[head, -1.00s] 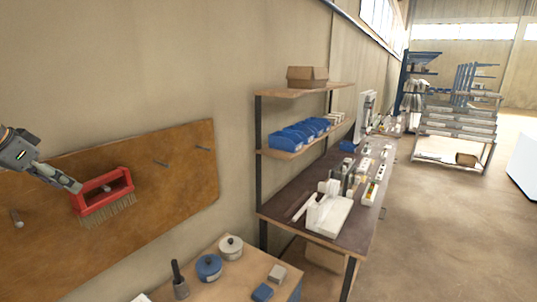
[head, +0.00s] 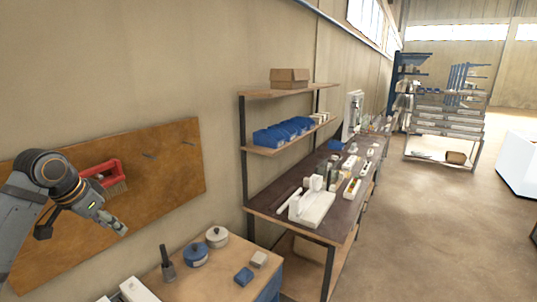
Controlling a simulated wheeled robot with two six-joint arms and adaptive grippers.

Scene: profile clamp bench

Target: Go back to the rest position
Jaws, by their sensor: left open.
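My left gripper (head: 116,226) is at the left of the head view, in front of the brown pegboard (head: 172,178). It is open and holds nothing that I can see. A red brush (head: 103,170) with pale bristles hangs on the board, behind and above the gripper. My left arm and gripper hide part of the brush. The gripper looks apart from it. My right gripper is not in the head view.
Below the board a wooden cabinet top holds a dark tool (head: 168,268), a blue pot (head: 195,254), a white pot (head: 217,237) and a blue block (head: 244,276). A long cluttered workbench (head: 268,213) stands beyond. Open floor (head: 440,230) lies to the right.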

